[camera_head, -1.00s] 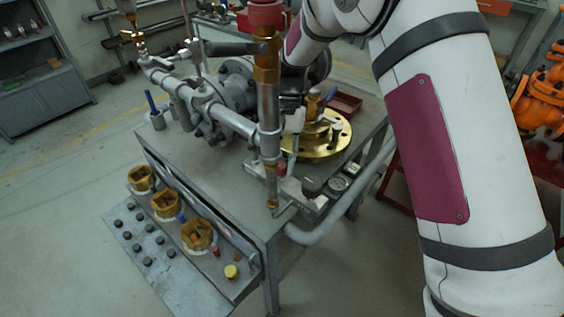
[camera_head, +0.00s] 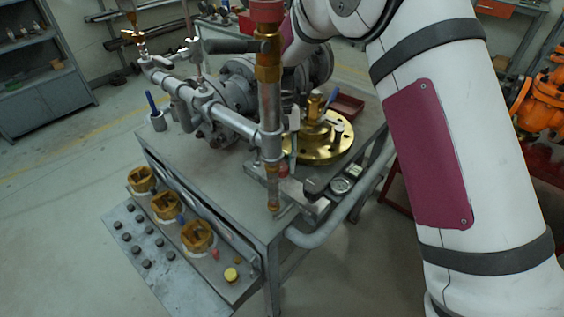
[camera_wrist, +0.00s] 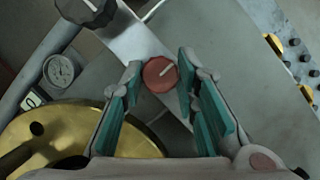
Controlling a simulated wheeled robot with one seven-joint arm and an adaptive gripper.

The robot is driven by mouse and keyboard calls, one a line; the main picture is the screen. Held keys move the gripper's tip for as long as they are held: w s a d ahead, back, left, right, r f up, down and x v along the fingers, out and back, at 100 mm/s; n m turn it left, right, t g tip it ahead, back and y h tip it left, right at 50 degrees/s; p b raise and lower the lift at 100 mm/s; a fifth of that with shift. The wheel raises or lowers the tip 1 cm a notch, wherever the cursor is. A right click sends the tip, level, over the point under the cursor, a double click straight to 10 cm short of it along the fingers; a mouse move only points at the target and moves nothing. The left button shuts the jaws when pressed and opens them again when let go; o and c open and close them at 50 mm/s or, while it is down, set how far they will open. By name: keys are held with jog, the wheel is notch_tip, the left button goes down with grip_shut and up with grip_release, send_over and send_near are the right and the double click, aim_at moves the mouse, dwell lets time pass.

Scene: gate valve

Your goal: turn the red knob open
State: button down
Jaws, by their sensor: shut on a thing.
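The red knob (camera_wrist: 158,76) is a small round disc with a pale pointer line from its middle toward the upper right. It sits on a grey metal bar in the wrist view. My gripper (camera_wrist: 160,70) has its two teal-padded fingers on either side of the knob, shut on it near the fingertips. In the head view a small red spot (camera_head: 283,171) beside the vertical pipe seems to be the same knob, partly hidden. My gripper cannot be made out clearly there.
A brass flange (camera_wrist: 75,132) lies close to the left finger, with a round gauge (camera_wrist: 59,70) beyond it. A dark knob (camera_wrist: 88,10) stands on the bar. In the head view a vertical pipe (camera_head: 271,110) rises in front of the knob's place, and the workbench (camera_head: 225,180) carries valves.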

jog(key=c, duration=1.2)
grip_release()
jog(key=shift+c, duration=0.2)
jog(key=v, duration=1.2)
